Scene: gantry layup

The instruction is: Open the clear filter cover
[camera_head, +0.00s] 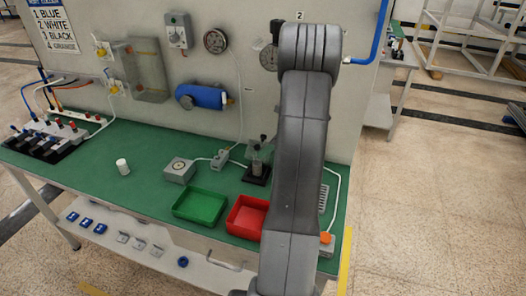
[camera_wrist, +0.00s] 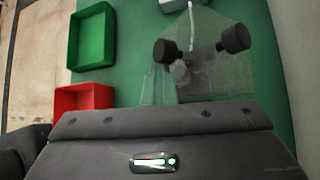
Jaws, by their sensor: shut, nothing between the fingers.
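A small clear-walled unit on a black base (camera_head: 257,175) stands on the green bench behind the red tray; I take its clear top as the filter cover, though I cannot be sure. In the wrist view, clear plates (camera_wrist: 215,78) with two black knobs show just beyond my gripper (camera_wrist: 160,112). The cover looks closed, but its edges are hard to make out. The dark gripper body fills the bottom of the wrist view; it is shut and empty, its fingertips not distinct. In the head view my arm hides the gripper.
A green tray (camera_head: 199,206) and a red tray (camera_head: 247,216) lie at the bench's front. The back panel (camera_head: 280,105) carries a blue cylinder (camera_head: 203,97) and a large clear-fronted box (camera_head: 143,72). Cables cross the bench.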

